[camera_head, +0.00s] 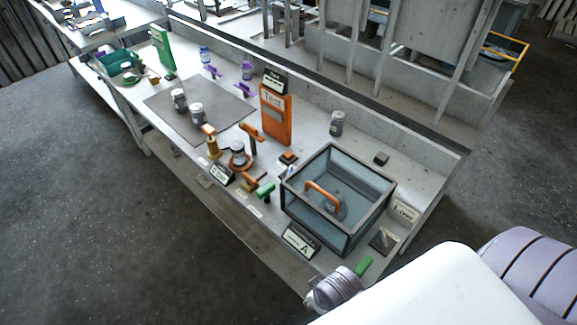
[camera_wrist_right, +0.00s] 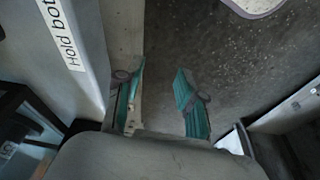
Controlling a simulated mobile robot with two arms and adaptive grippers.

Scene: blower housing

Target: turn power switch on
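I cannot tell for sure which part is the power switch. On the bench in the head view stand an upright orange panel (camera_head: 276,117) labelled "Test" and small dark blocks (camera_head: 381,158) and (camera_head: 288,158). My right gripper (camera_wrist_right: 160,100) shows in the right wrist view with its two teal fingers apart and nothing between them. Bare floor and a pale edge lie behind the fingers, and no switch shows there. My left gripper is not in view.
A glass-sided box (camera_head: 337,200) with an orange handle stands at the bench's near right, beside signs "A" (camera_head: 300,241) and "Low" (camera_head: 405,212). Grey jars (camera_head: 337,123), green and orange handles crowd the bench. A "Hold bot…" label (camera_wrist_right: 62,33) is close in the wrist view.

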